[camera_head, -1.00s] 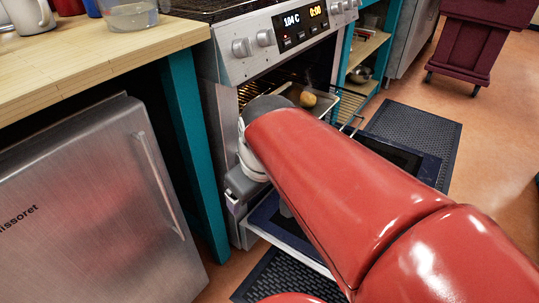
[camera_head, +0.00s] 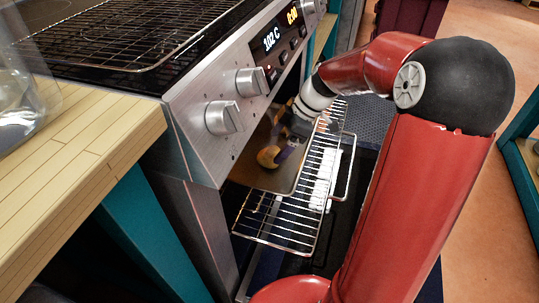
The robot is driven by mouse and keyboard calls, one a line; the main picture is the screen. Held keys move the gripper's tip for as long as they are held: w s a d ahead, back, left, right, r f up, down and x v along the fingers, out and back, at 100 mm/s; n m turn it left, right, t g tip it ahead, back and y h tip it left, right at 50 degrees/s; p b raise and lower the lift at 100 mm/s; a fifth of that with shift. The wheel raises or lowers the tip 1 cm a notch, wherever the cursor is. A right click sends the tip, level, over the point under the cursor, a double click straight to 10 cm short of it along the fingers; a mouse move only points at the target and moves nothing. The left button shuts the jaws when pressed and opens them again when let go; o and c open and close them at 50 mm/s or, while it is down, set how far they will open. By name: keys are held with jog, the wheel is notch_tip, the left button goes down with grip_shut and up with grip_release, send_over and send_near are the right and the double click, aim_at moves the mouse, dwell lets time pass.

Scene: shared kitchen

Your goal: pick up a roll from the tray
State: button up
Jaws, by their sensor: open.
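A golden-brown roll (camera_head: 267,157) lies on a shallow metal tray (camera_head: 284,182) in the open oven, below the control panel. The tray rests on a wire rack (camera_head: 275,222) that sticks out of the oven. My gripper (camera_head: 281,150) is open and reaches down over the tray, with a purplish finger close to the right side of the roll. I cannot tell whether it touches the roll, and the other finger is not clear. A small tan patch above, next to the gripper, may be another roll.
The oven's front panel with its knobs (camera_head: 223,117) is just left of my wrist. A wooden counter (camera_head: 75,150) with a clear container stands at left. Orange floor lies open at right.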

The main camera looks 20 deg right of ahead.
aim_at(275, 149)
jog(key=x, duration=0.4)
jog(key=shift+f, duration=0.3)
jog(key=c, duration=1)
